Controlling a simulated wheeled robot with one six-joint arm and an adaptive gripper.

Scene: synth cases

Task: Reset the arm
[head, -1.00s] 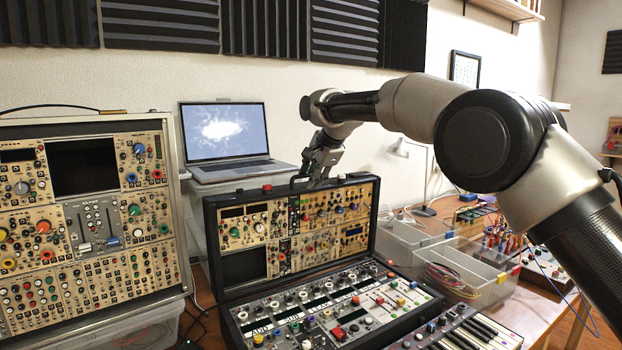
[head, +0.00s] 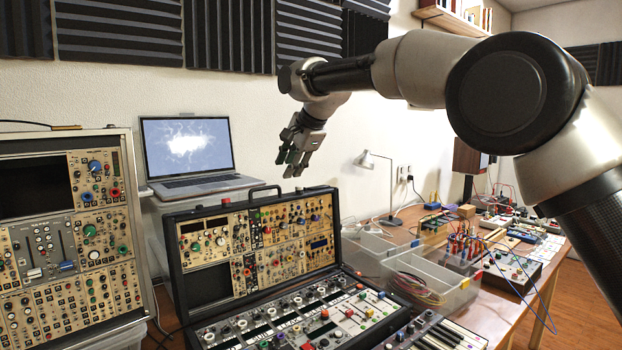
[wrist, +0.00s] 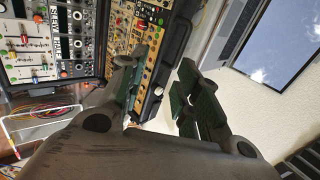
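My gripper (head: 296,160) hangs from my raised arm in the head view, above the open synth case (head: 183,250) and right of its black handle (head: 265,190). The two fingers point down and nothing shows between them. In the wrist view my gripper (wrist: 158,88) has its green-padded fingers spread apart with an empty gap. The synth case (wrist: 172,42) lies beyond the fingers there, apart from them. The case stands open with its lid panel upright and its handle standing up.
A laptop (head: 190,185) sits on a white stand behind the case. A tall modular rack (head: 75,250) stands at left. Clear bins (head: 440,275), a desk lamp (head: 389,190) and a keyboard (head: 450,338) are at right. Padded wall panels are behind; the air around my gripper is free.

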